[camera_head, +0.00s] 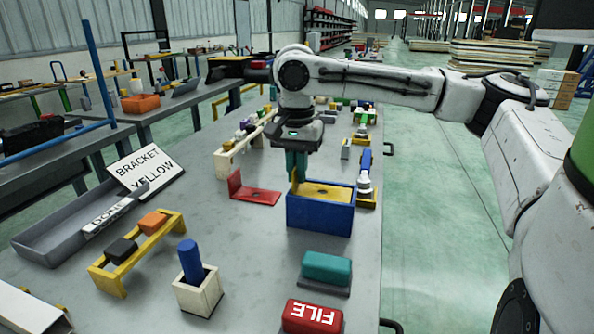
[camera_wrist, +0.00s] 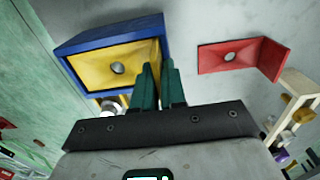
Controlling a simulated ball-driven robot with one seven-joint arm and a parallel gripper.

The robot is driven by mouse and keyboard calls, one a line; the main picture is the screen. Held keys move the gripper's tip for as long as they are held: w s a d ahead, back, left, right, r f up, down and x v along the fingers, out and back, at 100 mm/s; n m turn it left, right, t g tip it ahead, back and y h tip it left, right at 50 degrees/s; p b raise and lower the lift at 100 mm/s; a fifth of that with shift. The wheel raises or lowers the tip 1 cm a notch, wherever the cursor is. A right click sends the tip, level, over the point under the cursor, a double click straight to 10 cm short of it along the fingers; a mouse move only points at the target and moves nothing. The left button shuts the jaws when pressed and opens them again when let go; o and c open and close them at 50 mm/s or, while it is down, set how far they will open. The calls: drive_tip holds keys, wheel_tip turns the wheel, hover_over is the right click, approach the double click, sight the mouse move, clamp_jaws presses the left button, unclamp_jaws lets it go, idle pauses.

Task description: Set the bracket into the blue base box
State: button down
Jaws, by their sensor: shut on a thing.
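The yellow bracket (camera_head: 328,192) lies with its flat, holed plate inside the rim of the blue base box (camera_head: 318,218). Its upright wall is at the left end of the box. In the wrist view the bracket's plate (camera_wrist: 112,68) is framed by the blue box rim (camera_wrist: 88,42). My gripper (camera_head: 297,178) points down at the left end of the box, its green fingers shut on the bracket's upright wall. The fingertips (camera_wrist: 158,78) hide part of that wall. I cannot tell whether the plate rests on the box floor.
A red bracket (camera_head: 254,190) stands left of the box. A "BRACKET YELLOW" sign (camera_head: 146,170) and a grey tray (camera_head: 60,232) are farther left. A teal block (camera_head: 327,267) and red FILE block (camera_head: 312,316) are in front. A white-and-blue item (camera_head: 364,182) stands close right.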

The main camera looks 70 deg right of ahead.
drive_tip(key=c, duration=1.6)
unclamp_jaws()
drive_tip(key=shift+f, duration=0.15)
drive_tip(key=shift+c, duration=0.2)
drive_tip(key=o, duration=0.4)
drive_tip(key=shift+o, duration=0.2)
wheel_tip(320, 180, up, 12)
drive_tip(key=p, duration=0.2)
drive_tip(key=shift+r, duration=0.2)
